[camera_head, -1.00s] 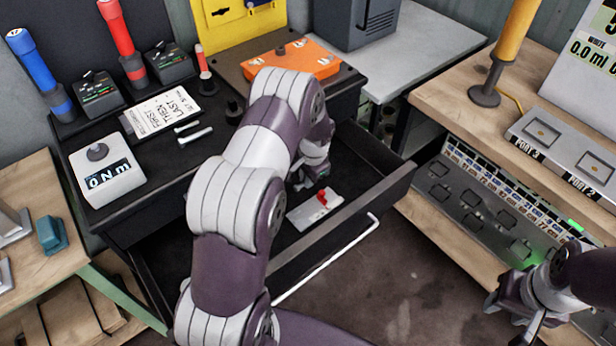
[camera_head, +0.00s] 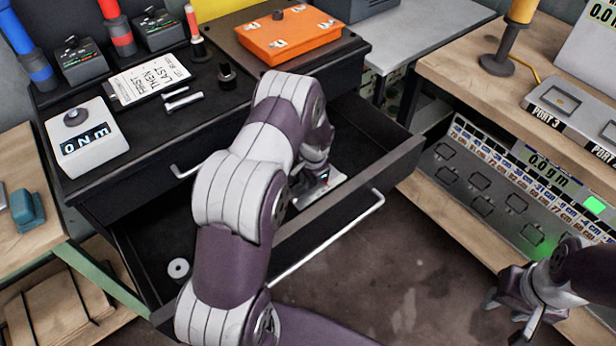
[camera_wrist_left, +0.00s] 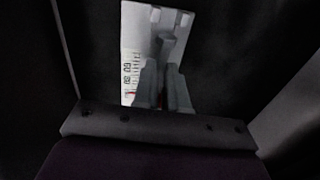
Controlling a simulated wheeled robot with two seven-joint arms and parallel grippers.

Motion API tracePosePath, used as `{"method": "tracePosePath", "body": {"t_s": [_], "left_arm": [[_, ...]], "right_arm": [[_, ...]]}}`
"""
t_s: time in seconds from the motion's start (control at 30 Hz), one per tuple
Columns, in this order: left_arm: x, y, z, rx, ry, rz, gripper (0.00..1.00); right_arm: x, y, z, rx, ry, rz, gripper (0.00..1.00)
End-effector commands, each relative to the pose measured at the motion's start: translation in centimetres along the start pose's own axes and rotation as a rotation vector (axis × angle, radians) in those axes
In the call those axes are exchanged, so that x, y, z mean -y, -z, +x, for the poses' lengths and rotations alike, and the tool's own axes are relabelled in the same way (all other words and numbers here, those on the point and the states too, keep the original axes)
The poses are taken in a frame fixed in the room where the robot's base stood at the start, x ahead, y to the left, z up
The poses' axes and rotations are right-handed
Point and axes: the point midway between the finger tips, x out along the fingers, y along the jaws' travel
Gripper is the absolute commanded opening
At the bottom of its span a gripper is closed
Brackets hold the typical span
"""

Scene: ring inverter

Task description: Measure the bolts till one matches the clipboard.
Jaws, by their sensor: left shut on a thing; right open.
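My left gripper (camera_head: 318,178) is down inside the open drawer (camera_head: 152,246). It is shut on a pale grey measuring gauge (camera_head: 322,190) with a small red part. In the left wrist view the gauge's white, numbered scale (camera_wrist_left: 128,78) shows between dark surroundings; the gripper hides part of the gauge. Two silver bolts (camera_head: 184,102) lie side by side on the black bench top. A white board with printed lines (camera_head: 148,80), seemingly the clipboard, lies behind them. My right gripper (camera_head: 515,305) is open and empty at the lower right.
An orange box (camera_head: 288,38) is at the back right. A grey ring (camera_head: 178,268) lies in the drawer's left part. A panel with lit displays (camera_head: 500,190) stands on the right shelf.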

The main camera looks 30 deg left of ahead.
Motion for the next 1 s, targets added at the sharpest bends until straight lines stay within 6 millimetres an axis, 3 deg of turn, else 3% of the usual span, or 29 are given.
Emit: {"method": "tracePosePath", "body": {"t_s": [0.23,0.27,0.3,0.33,0.67,1.0], "left_arm": [[0.0,0.0,0.0,-0.001,0.001,0.0,0.0],[0.0,0.0,0.0,-0.001,0.001,0.0,0.21],[0.0,0.0,0.0,-0.001,0.001,0.0,0.35],[0.0,0.0,0.0,-0.001,0.001,0.0,0.42],[0.1,0.1,-0.5,-0.002,0.001,0.0,0.42],[0.1,0.1,-9.0,-0.004,0.003,0.001,0.42]], "right_arm": [[0.0,0.0,0.0,0.0,0.0,0.0,0.43],[0.0,0.0,0.0,0.0,0.0,0.0,0.43],[0.0,0.0,0.0,0.0,0.0,0.0,0.43],[0.0,0.0,0.0,0.0,0.0,0.0,0.43],[0.0,0.0,-0.2,0.0,0.0,0.0,0.43],[0.0,0.2,-1.9,0.0,0.0,0.0,0.43]]}}
